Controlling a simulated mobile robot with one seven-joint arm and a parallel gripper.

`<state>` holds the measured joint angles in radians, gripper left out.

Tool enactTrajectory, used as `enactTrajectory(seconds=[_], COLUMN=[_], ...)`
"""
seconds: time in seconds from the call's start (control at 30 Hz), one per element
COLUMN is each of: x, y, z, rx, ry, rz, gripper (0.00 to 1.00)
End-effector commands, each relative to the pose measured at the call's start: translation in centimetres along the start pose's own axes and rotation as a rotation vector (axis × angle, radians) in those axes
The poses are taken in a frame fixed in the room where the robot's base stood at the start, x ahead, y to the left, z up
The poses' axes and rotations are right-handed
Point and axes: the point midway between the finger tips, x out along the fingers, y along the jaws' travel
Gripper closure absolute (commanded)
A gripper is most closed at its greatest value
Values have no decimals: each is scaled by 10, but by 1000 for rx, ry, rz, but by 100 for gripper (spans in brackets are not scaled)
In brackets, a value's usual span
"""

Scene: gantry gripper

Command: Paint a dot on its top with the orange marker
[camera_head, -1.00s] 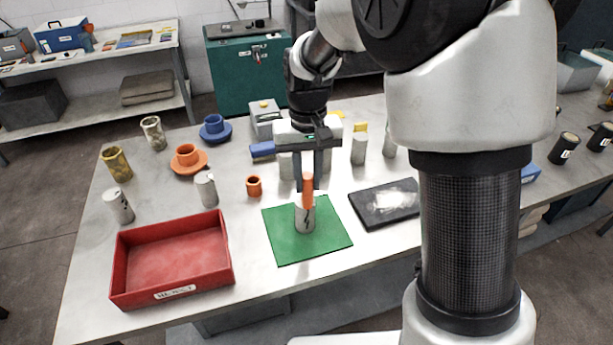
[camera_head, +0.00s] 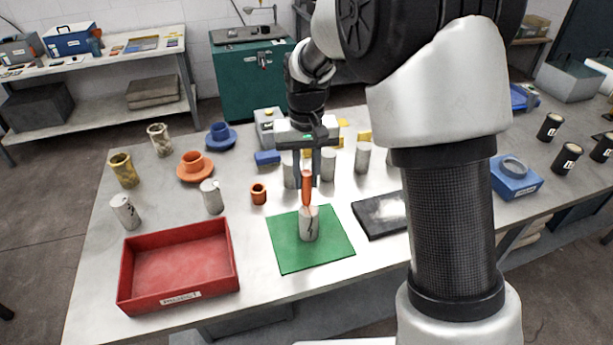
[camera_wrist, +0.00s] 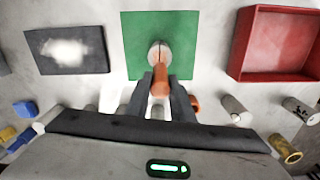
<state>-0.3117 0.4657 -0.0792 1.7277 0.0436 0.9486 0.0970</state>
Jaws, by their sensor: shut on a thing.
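A grey cylinder (camera_head: 309,227) with a dark mark on its side stands upright on a green mat (camera_head: 286,256). My gripper (camera_head: 306,180) is shut on the orange marker (camera_head: 307,188), which points down over the cylinder's top. In the head view, the marker's lower end meets the cylinder's top edge; I cannot tell whether it touches. In the wrist view, the marker (camera_wrist: 160,80) sits between the fingers and partly covers the cylinder's pale top (camera_wrist: 155,52). No dot can be made out on the top.
A red tray (camera_head: 128,280) stands left of the mat. A dark pad with a white patch (camera_head: 383,212) lies to the right. A small orange cup (camera_head: 258,194) and several grey cylinders stand near my gripper. Orange and blue flanged parts are further back.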

Motion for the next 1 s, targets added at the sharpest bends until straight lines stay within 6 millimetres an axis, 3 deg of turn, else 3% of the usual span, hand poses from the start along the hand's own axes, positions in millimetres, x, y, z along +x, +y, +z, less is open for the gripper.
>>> enactTrajectory(seconds=[0.47, 1.0], x=[-52, -63], y=[0, 0], z=[0, -1], rx=[0, 0], ry=[2, 4], rz=[0, 0], gripper=[100, 100])
